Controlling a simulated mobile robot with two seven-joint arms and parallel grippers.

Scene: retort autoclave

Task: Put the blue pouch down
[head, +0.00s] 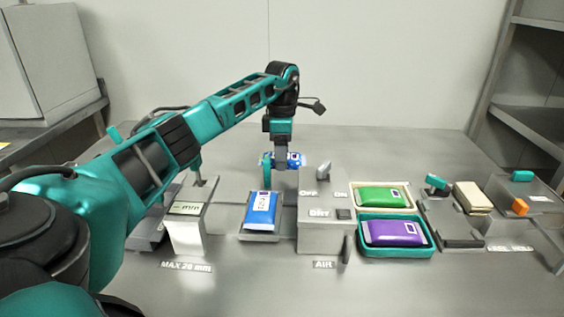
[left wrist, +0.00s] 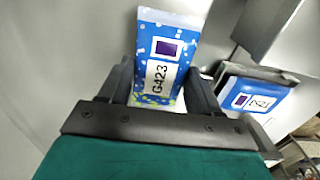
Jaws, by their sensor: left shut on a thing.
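My left gripper (head: 281,164) points down behind the grey switch box and is shut on a blue pouch (head: 296,160). In the left wrist view, the held pouch (left wrist: 172,32) stands between the two fingers (left wrist: 161,82), with a white label reading G423 and a purple square. A second blue pouch (head: 262,208) lies on a small grey tray (head: 246,237) nearer the front; it also shows in the left wrist view (left wrist: 250,94). What lies directly under the held pouch is hidden in the head view. My right gripper is not in view.
A grey box (head: 323,235) marked OFF, ON and DRT blocks part of the view. To its right are a green pouch (head: 383,196) and a purple pouch (head: 394,232) in trays. A gauge stand (head: 187,232) marked MAX 26 mm is left. The rear table is clear.

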